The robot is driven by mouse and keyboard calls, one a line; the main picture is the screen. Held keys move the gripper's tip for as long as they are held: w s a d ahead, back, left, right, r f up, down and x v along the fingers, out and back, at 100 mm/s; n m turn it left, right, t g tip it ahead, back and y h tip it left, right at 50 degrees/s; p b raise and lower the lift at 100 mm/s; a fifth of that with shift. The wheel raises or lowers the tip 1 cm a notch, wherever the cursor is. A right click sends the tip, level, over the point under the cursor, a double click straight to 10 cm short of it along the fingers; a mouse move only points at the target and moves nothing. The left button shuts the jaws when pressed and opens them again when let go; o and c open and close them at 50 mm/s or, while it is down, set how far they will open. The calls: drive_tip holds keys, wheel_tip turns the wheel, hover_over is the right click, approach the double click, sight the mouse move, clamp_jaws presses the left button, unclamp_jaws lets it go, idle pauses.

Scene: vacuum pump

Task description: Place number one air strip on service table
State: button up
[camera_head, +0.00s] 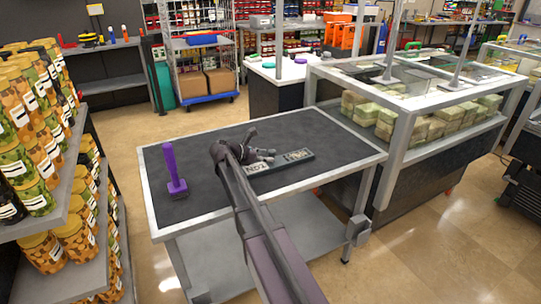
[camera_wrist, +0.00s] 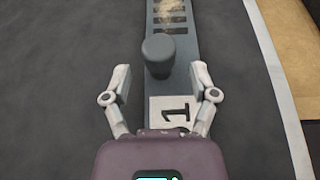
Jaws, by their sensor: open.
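The number one air strip (camera_head: 283,166) is a long grey bar that appears to lie flat on the dark top of the service table (camera_head: 203,141). In the wrist view the strip (camera_wrist: 176,75) has a white label with a black 1 (camera_wrist: 174,110), a grey round knob (camera_wrist: 158,55) and dark slots at the far end. My gripper (camera_head: 264,147) is over the strip's left part in the head view. In the wrist view my gripper (camera_wrist: 160,72) is open, one finger on each side of the strip around the knob. The fingers look apart from it. My gripper's body hides the near end.
A glass-topped case with stacked pale blocks (camera_head: 409,123) stands close behind the table's right side. Shelves of orange cans (camera_head: 45,140) are at the left. The table's front left is clear.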

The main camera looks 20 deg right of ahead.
drive_tip(key=p+v, duration=0.3)
drive_tip(key=v, duration=0.7)
